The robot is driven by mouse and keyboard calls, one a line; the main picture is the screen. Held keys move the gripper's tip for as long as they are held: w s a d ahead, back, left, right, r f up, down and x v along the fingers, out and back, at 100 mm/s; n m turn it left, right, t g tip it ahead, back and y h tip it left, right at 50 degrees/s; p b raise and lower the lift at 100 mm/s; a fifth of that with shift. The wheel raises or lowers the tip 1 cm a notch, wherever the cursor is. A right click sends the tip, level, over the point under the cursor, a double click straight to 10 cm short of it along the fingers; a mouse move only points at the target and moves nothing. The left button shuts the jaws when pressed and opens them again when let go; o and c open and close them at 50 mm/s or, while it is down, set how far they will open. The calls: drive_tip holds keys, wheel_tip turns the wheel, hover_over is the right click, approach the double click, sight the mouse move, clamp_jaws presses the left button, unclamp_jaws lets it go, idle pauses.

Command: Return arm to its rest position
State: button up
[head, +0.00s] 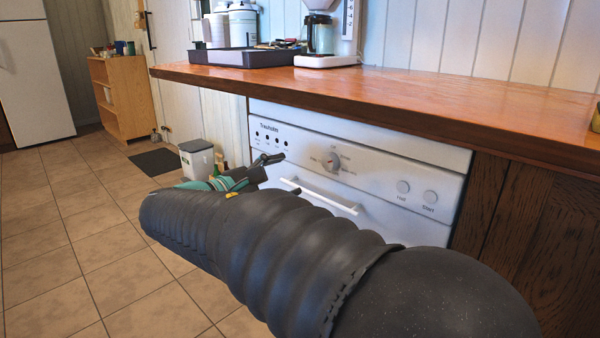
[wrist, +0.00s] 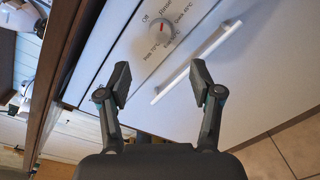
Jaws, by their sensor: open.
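My gripper (wrist: 158,88) is open and empty in the wrist view, its two fingers apart with the white dishwasher front behind them. In the head view my gripper (head: 268,160) shows only partly, in front of the dishwasher (head: 425,228) and below the worktop; my dark arm hides the rest. The utensil tray (head: 245,58) is a dark grey tray on the worktop at the back left, with utensils showing over its rim. My gripper is well below it and apart from it.
A white coffee machine (head: 325,61) stands beside the tray. The dishwasher handle (wrist: 197,62) juts out close to my gripper. A white bin (head: 197,158) stands on the tiled floor.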

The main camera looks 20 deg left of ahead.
wheel_tip(320, 180, down, 11)
drive_tip(key=s+g+y, duration=0.2)
drive_tip(key=g, duration=0.2)
drive_tip(key=s+d+f+m+g+y+p, duration=0.1)
drive_tip(key=s+d+f+m+g, duration=0.1)
drive_tip(key=d, duration=0.3)
drive_tip(key=s+d+f+m+g, duration=0.2)
drive_tip(key=d+f, duration=0.1)
drive_tip(key=d, duration=0.2)
drive_tip(key=s+d+r+m+y+p, duration=0.1)
drive_tip(key=s+d+m, duration=0.3)
drive_tip(key=d, duration=0.6)
drive_tip(key=s+d+r+m+g+y+p, duration=0.1)
drive_tip(key=s+d+r+m+p, duration=0.2)
drive_tip(key=d+m, duration=0.4)
drive_tip(key=s+d+r+m+g+y+p, duration=0.1)
drive_tip(key=s+d+m, duration=0.5)
drive_tip(key=d, duration=0.8)
wheel_tip(320, 180, up, 2)
drive_tip(key=shift+d+r+y+p, duration=0.1)
drive_tip(key=shift+d+y+p, duration=0.15)
drive_tip(key=shift+y+p, duration=0.35)
